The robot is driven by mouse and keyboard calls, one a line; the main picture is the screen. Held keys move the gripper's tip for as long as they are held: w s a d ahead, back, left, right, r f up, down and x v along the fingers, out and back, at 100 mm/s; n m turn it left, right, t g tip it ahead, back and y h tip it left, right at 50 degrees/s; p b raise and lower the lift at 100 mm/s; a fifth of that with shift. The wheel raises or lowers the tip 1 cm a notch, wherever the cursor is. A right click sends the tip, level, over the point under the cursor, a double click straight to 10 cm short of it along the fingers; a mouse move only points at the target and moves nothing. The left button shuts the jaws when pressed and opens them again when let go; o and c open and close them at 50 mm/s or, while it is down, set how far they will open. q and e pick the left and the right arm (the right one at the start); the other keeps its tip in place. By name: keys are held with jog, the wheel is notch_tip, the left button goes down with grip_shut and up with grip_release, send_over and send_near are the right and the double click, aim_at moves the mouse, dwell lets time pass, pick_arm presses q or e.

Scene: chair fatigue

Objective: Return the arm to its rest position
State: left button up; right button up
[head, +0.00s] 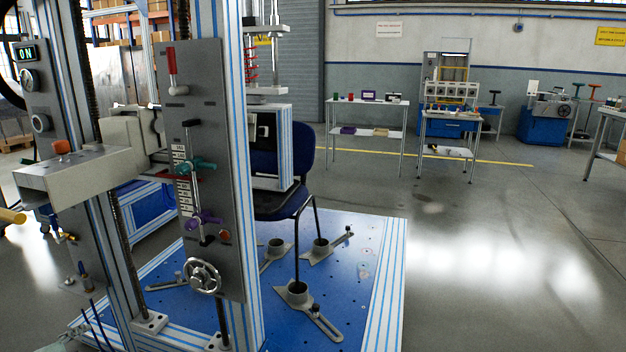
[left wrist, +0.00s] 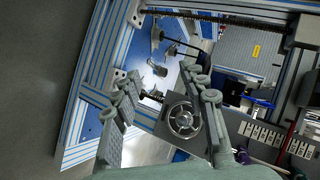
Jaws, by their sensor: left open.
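My left gripper (left wrist: 163,85) is open and empty in the left wrist view, with its two grey fingers spread apart. A round metal handwheel (left wrist: 183,121) on a dark plate shows between the fingers, nearer the right one; I cannot tell the distance to it. The same handwheel (head: 203,276) is low on the grey control panel (head: 212,130) in the head view. I cannot make out my left gripper in the head view. My right gripper is in neither view.
The chair test machine stands close on the left, with levers, knobs and a blue chair (head: 277,200) on its blue base plate (head: 350,262). Workbenches (head: 366,102) stand along the far wall. The grey floor (head: 480,250) to the right is clear.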

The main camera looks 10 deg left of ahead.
pick_arm(q)
jog(key=s+d+f+n+g, duration=0.1)
jog(key=s+d+f+n, duration=0.15)
jog(key=f, duration=0.35)
jog(key=s+d+f+n+g, duration=0.1)
jog(key=s+d+f+g, duration=0.15)
jog(key=f, duration=0.35)
jog(key=s+d+f+n+g+h, duration=0.2)
jog(key=s+d+f, duration=0.2)
jog(key=d+f, duration=0.4)
jog(key=s+d+f+n+g+h, duration=0.2)
jog(key=s+d+f, duration=0.3)
jog(key=d+f, duration=0.4)
jog(key=d, duration=0.7)
jog(key=shift+s+f, duration=0.15)
jog(key=shift+s, duration=0.1)
jog(key=shift+g, duration=0.25)
